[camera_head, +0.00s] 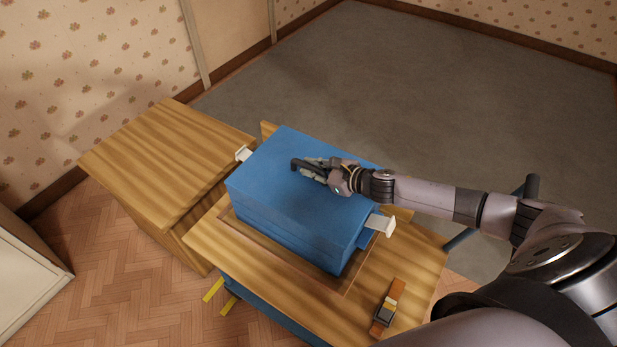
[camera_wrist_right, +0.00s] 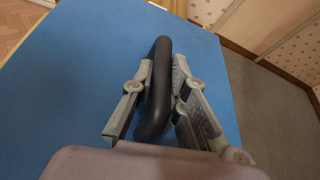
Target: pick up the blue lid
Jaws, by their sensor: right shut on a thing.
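The blue lid (camera_head: 283,165) forms the top of a blue box (camera_head: 290,232) that stands on a wooden table. The lid also fills much of the right wrist view (camera_wrist_right: 75,75). A black handle (camera_wrist_right: 155,95) stands up from its top. My right gripper (camera_head: 308,167) is shut on this handle, with one finger on each side of it in the right wrist view (camera_wrist_right: 156,100). The lid appears level on the box; I cannot tell whether there is a gap under it. My left gripper is not in view.
White latches stick out at the box's left end (camera_head: 243,153) and right end (camera_head: 381,224). An orange strap-like object with a grey part (camera_head: 386,312) lies on the wooden table (camera_head: 415,262). A wooden cabinet (camera_head: 165,150) stands at the left. Grey carpet (camera_head: 400,90) beyond is clear.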

